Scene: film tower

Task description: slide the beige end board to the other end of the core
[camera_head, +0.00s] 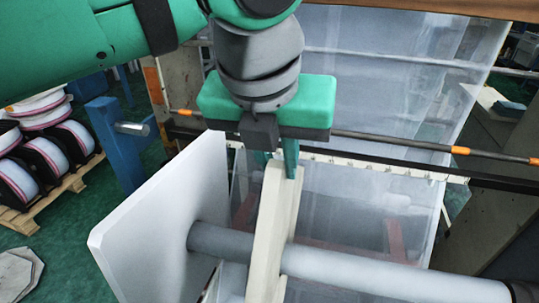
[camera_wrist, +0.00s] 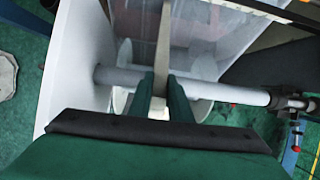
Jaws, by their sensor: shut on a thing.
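The beige end board (camera_head: 269,235) stands upright on the grey core (camera_head: 370,273), which passes through it. My gripper (camera_head: 283,160) is shut on the board's top edge from above. In the wrist view the green fingers (camera_wrist: 165,95) lie on both sides of the board (camera_wrist: 162,60). A large white board (camera_head: 165,235) stands at the left end of the core, with a short stretch of bare core between it and the beige board. To the right of the beige board the core (camera_wrist: 235,94) runs bare to a dark fitting (camera_wrist: 290,103).
A dark bar with orange bands (camera_head: 400,143) and a white toothed strip (camera_head: 400,170) run behind the board. Clear film (camera_head: 370,80) hangs at the back. A blue post (camera_head: 115,140) and a pallet of rolls (camera_head: 45,195) stand at left.

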